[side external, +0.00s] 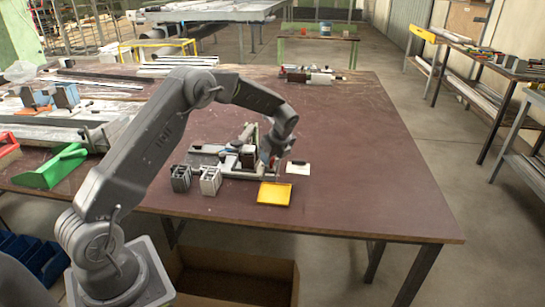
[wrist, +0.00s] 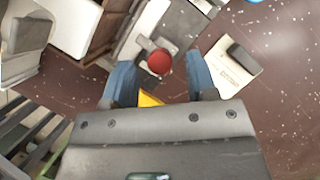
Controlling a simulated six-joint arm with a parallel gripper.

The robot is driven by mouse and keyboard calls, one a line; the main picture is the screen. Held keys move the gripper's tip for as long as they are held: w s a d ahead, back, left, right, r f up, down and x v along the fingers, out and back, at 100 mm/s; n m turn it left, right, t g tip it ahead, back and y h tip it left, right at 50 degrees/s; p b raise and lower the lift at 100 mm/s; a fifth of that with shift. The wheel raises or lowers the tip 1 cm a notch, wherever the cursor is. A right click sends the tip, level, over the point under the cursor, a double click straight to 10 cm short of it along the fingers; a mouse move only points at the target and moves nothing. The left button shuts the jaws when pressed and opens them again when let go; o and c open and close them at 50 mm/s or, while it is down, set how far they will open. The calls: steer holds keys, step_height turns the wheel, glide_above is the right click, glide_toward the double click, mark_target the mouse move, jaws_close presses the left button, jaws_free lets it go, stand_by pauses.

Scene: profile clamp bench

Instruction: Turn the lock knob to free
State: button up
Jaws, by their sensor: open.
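The lock knob, a round red knob (wrist: 159,62), shows in the wrist view on a small grey metal piece of the clamp fixture (wrist: 136,45). My gripper (wrist: 160,82) is open, with one blue finger on each side just below the knob in the picture. A gap shows between each finger and the knob, and nothing is held. I cannot tell their height difference. In the side view my gripper (side external: 267,160) points down at the right end of the fixture (side external: 236,170). The knob is not clear there.
A yellow tray (side external: 274,193) lies in front of the fixture. A white card with a dark piece on it (side external: 298,168) lies to the right. Two grey profile blocks (side external: 210,180) stand at the front left. The brown tabletop (side external: 370,170) is clear farther right.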

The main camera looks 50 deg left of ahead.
steer(key=shift+a+f, duration=0.15)
steer(key=shift+f, duration=0.1)
steer(key=shift+c, duration=0.5)
steer(key=c, duration=0.8)
